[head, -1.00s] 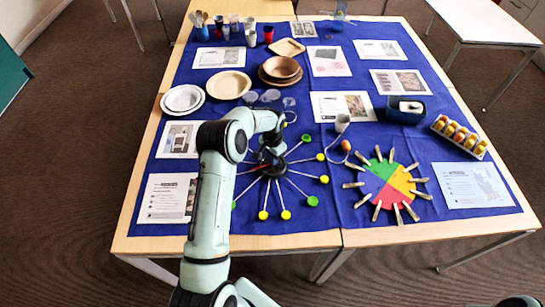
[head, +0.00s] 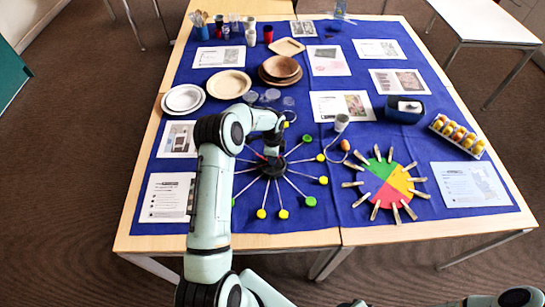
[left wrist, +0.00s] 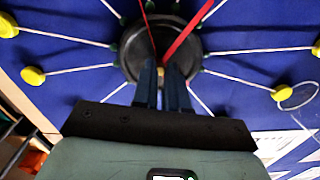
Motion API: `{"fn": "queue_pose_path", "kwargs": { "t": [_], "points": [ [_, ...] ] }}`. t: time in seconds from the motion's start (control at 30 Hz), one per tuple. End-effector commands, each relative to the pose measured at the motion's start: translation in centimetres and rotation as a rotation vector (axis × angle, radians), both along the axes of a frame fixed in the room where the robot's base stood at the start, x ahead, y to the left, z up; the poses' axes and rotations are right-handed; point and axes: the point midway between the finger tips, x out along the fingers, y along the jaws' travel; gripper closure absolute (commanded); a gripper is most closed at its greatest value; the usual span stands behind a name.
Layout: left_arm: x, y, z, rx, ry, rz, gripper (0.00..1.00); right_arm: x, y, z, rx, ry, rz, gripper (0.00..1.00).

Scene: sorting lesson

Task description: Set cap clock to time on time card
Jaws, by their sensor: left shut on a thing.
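The cap clock (head: 272,170) lies on the blue cloth, a black hub with white spokes ending in yellow and green caps. In the left wrist view its black hub (left wrist: 133,58) carries a thin red hand (left wrist: 148,12) and a thicker red hand (left wrist: 184,36). My left gripper (head: 273,154) is over the hub. In the left wrist view its fingertips (left wrist: 164,72) are close together on a small tan part at the hub's middle. I cannot tell which hand that part belongs to. Several printed cards lie about; I cannot read which is the time card.
A coloured disc with clothespins (head: 388,184) lies right of the clock. Printed cards (head: 166,198) lie at left and another (head: 470,185) at right. Clear cups (head: 270,96), a grey cup (head: 341,123) and plates (head: 228,84) stand behind. Part of my right arm shows at the bottom right.

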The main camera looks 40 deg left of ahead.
Motion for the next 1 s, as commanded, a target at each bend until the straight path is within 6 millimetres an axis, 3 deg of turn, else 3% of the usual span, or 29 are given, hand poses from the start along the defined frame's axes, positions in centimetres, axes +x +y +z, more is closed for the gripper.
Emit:
{"fn": "queue_pose_path", "kwargs": {
  "t": [0.4, 0.93, 1.0],
  "points": [
    [-0.02, 0.03, 0.0, 0.0, 0.0, -0.182, 1.0, 0.02, 0.0, 0.02, 0.0, 0.0, 0.0, 0.57],
    [-0.02, 0.01, 0.0, 0.0, 0.0, -0.206, 1.0, 0.02, 0.0, 0.02, 0.0, 0.0, 0.0, 0.57],
    [-0.01, 0.02, 0.0, 0.0, 0.0, -0.206, 0.71, 0.02, 0.0, 0.02, 0.0, 0.0, 0.0, 0.57]
  ]
}}
